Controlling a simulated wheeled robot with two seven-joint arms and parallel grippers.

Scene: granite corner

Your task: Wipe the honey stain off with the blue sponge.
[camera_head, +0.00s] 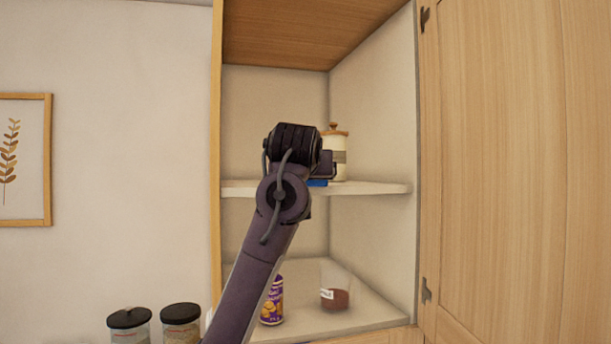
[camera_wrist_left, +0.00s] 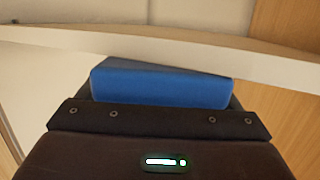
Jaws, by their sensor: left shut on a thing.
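My left gripper (camera_head: 322,168) is raised in front of the open cabinet, at the height of its middle shelf (camera_head: 378,188). It is shut on the blue sponge (camera_head: 318,183), of which only a small strip shows below the gripper in the head view. In the left wrist view the sponge (camera_wrist_left: 160,88) fills the middle, just past the gripper's dark front edge. The white shelf edge (camera_wrist_left: 265,62) runs across just beyond it. I cannot tell whether the sponge touches the shelf. No honey stain is visible; my arm hides part of the shelf. My right gripper is not in view.
A cream canister with wooden lid (camera_head: 338,150) stands on the middle shelf, right behind the gripper. A purple can (camera_head: 273,300) and a jar with brown contents (camera_head: 334,293) stand on the lower shelf. The open cabinet door (camera_head: 510,170) bounds the right. Two black-lidded jars (camera_head: 181,325) stand lower left.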

